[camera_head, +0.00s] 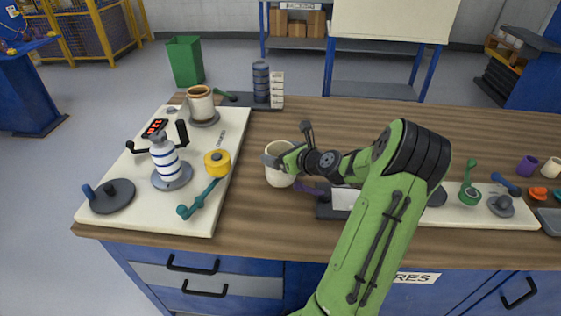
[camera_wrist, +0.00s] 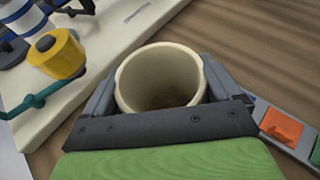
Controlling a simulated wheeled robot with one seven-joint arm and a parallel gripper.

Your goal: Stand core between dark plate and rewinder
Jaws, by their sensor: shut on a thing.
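The core, a cream hollow cylinder (camera_head: 279,178), is upright in my gripper (camera_head: 284,160), just right of the cream board on the left of the bench. In the wrist view the core (camera_wrist: 161,52) shows its open top, with my gripper's fingers (camera_wrist: 160,88) shut against its two sides. I cannot tell whether its base touches the wood. A dark round plate (camera_head: 117,200) with a blue peg lies at the board's front left. A blue-and-white striped roll (camera_head: 167,160) stands on a grey disc beside a red display and black handles, likely the rewinder.
A yellow roller (camera_head: 217,162) with a teal arm (camera_head: 200,203) lies near the board's right edge. A cream-and-brown roll (camera_head: 200,103) stands at its back. Bare board shows between the dark plate and teal arm. A purple item (camera_head: 309,188) lies right of the core.

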